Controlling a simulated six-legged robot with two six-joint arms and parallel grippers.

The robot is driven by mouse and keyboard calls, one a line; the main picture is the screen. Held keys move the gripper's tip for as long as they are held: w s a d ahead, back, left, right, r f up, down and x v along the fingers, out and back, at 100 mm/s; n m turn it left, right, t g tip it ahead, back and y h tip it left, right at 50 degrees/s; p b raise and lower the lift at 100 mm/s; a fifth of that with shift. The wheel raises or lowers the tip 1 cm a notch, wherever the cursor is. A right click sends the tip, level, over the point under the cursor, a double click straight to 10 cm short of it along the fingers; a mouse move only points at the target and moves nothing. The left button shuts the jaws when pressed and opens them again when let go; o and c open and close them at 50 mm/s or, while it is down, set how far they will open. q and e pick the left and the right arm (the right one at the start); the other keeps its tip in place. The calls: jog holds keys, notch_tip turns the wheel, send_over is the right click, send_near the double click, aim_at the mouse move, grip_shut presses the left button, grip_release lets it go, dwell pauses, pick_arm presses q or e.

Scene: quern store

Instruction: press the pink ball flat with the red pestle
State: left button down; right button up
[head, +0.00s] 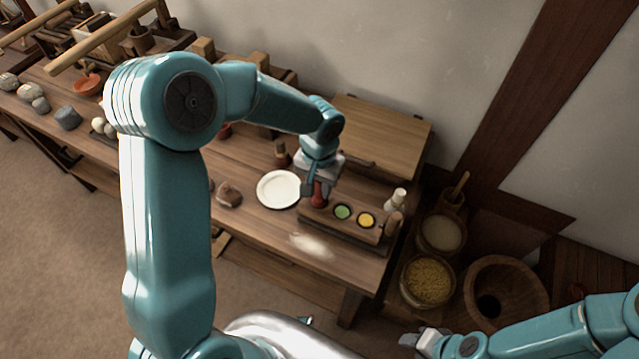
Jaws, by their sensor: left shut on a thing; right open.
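My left gripper (319,184) is shut on the red pestle (319,200), held upright at the left end of a wooden block (352,234) with round wells. The pestle's lower end is at or just above the block's left part; I cannot tell whether it touches anything. The pink ball is not visible, and the pestle and gripper cover that end of the block. A green round (343,212) and a yellow round (367,220) sit in the other wells. My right gripper (418,339) is open at the bottom right, away from the table.
A white plate (275,191) lies left of the block. A white bottle (398,197) and a wooden cylinder (393,222) stand at its right. A pale powder patch (312,246) lies in front. Tubs with yellow grain (429,279) and pale contents (441,232) stand beyond the table's right end.

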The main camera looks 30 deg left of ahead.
pick_arm(q)
jog(key=shift+r+p, duration=2.6)
jog(key=shift+r, duration=1.15)
